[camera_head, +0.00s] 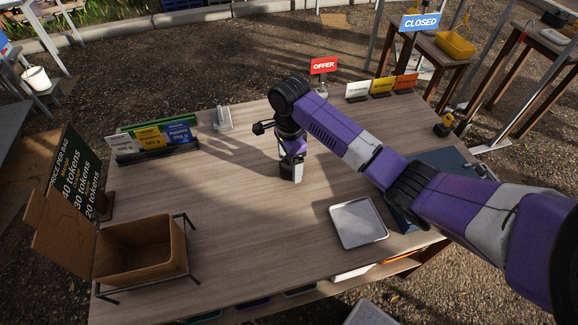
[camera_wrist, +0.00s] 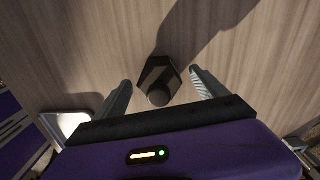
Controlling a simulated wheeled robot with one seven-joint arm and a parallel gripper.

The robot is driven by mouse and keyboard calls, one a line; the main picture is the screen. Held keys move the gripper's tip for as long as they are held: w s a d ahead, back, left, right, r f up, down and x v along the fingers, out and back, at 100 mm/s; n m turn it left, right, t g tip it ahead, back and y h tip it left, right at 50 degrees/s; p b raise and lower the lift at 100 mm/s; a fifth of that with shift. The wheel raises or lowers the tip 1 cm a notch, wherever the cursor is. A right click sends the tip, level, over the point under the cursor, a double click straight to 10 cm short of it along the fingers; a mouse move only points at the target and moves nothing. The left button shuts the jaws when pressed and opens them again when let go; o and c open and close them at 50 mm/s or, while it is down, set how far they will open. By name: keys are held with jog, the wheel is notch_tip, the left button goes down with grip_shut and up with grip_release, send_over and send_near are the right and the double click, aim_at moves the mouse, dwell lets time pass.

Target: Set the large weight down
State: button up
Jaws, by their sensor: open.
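The large weight (camera_wrist: 158,80), a dark six-sided block with a round knob, shows in the wrist view. It appears to stand upright on the wooden table (camera_head: 240,230), knob toward the camera. My gripper (camera_wrist: 160,78) is open, with one finger on each side of the weight and a visible gap to each. In the head view my gripper (camera_head: 291,172) points down, low over the middle of the table. The weight cannot be made out clearly there, as the gripper covers it.
A metal tray (camera_head: 358,223) lies to the right, beside a dark blue-grey scale-like object (camera_head: 440,160). An open cardboard box (camera_head: 140,250) stands front left. Coloured cards (camera_head: 152,138) and a clear container (camera_head: 223,118) are at the back left. An OFFER sign (camera_head: 323,65) stands at the back edge.

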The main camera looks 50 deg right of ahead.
jog(key=shift+f, duration=0.65)
grip_shut()
jog(key=shift+r, duration=0.1)
notch_tip(320, 180, up, 20)
jog(key=p, duration=0.6)
